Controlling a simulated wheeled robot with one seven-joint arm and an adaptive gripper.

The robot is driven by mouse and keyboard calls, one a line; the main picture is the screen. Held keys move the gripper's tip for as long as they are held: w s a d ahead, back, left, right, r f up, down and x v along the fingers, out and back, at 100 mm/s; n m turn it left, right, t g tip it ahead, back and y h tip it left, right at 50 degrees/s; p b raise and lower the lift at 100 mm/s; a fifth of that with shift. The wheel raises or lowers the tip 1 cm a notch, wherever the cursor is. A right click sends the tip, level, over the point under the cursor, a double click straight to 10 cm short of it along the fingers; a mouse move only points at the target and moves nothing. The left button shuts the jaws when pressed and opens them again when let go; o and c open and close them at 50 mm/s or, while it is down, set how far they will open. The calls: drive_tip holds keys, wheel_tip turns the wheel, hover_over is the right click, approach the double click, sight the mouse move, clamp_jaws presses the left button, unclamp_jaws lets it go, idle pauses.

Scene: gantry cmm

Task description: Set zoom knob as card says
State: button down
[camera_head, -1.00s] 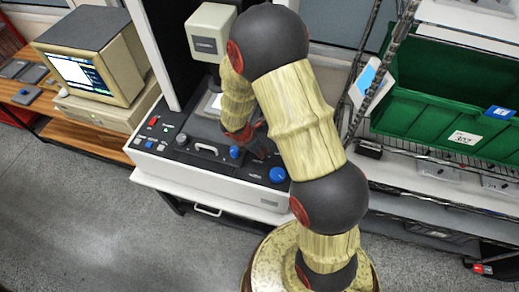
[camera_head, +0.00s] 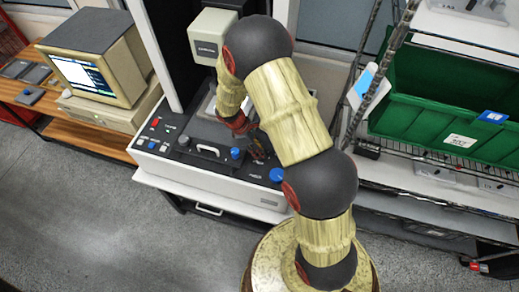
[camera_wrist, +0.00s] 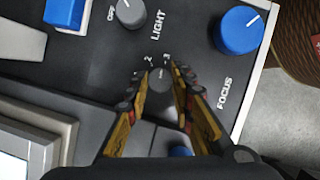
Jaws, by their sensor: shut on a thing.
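A small grey knob (camera_wrist: 160,88) sits on the black control panel in the wrist view, with small numerals including 2 along its far side. My gripper (camera_wrist: 160,76) is shut on this knob, one finger on each side. The fingers cover part of the dial, and I see no zoom label. In the head view my gripper (camera_head: 257,150) reaches down to the panel of the white machine (camera_head: 215,184), and the arm hides the held knob.
The blue FOCUS knob (camera_wrist: 240,30) and grey LIGHT knob (camera_wrist: 131,12) are near my fingers, with a blue block (camera_wrist: 65,13) at upper left. A computer (camera_head: 98,57) stands left; a green bin (camera_head: 445,95) is on the right rack. Grey floor is open in front.

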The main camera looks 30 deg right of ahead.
drive_tip(key=shift+w+m, duration=0.1)
drive_tip(key=shift+m, duration=0.5)
drive_tip(key=c, duration=1.5)
unclamp_jaws()
drive_tip(key=shift+c, duration=0.2)
drive_tip(key=v, duration=1.2)
drive_tip(key=shift+w+d, duration=0.2)
